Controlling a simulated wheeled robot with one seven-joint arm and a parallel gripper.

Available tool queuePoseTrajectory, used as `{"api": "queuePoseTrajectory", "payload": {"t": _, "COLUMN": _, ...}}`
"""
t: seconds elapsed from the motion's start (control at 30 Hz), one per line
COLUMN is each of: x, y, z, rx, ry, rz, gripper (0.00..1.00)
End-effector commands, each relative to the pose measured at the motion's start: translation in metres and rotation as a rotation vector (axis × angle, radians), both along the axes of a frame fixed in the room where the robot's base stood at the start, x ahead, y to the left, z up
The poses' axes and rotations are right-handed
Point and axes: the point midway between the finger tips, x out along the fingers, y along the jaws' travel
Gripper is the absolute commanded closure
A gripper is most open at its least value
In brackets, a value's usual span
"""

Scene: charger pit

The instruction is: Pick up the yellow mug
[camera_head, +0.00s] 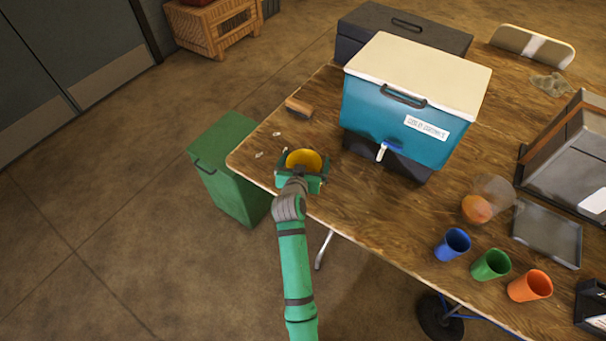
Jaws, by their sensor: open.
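The yellow mug (304,159) stands near the left front edge of the wooden table, its round rim showing from above. My gripper (302,177) is open at the mug, on its near side, with green jaw parts showing left and right of the mug's lower part. The lower body of the mug is hidden behind my gripper, and I cannot tell whether the jaws touch it.
A teal cooler (398,115) with a cream lid stands right of the mug. A brush (299,107) lies behind it. Blue (452,245), green (491,265) and orange (530,286) cups stand at the right front. A green bin (228,170) stands left of the table (335,205).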

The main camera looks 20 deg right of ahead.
Motion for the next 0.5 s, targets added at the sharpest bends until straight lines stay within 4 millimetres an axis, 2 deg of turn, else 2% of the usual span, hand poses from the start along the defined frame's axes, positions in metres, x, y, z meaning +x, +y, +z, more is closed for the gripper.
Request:
{"api": "queuePoseTrajectory", "payload": {"t": 0.1, "x": 0.006, "y": -0.0033, "z": -0.0027, "rx": 0.0, "ry": 0.0, "rz": 0.0, "gripper": 0.0}}
{"api": "queuePoseTrajectory", "payload": {"t": 0.33, "x": 0.0061, "y": -0.0046, "z": -0.0031, "rx": 0.0, "ry": 0.0, "rz": -0.001, "gripper": 0.0}}
{"api": "queuePoseTrajectory", "payload": {"t": 0.47, "x": 0.006, "y": -0.0051, "z": -0.0031, "rx": 0.0, "ry": 0.0, "rz": -0.002, "gripper": 0.31}}
{"api": "queuePoseTrajectory", "payload": {"t": 0.5, "x": 0.0059, "y": -0.0052, "z": -0.0031, "rx": 0.0, "ry": 0.0, "rz": -0.002, "gripper": 0.35}}
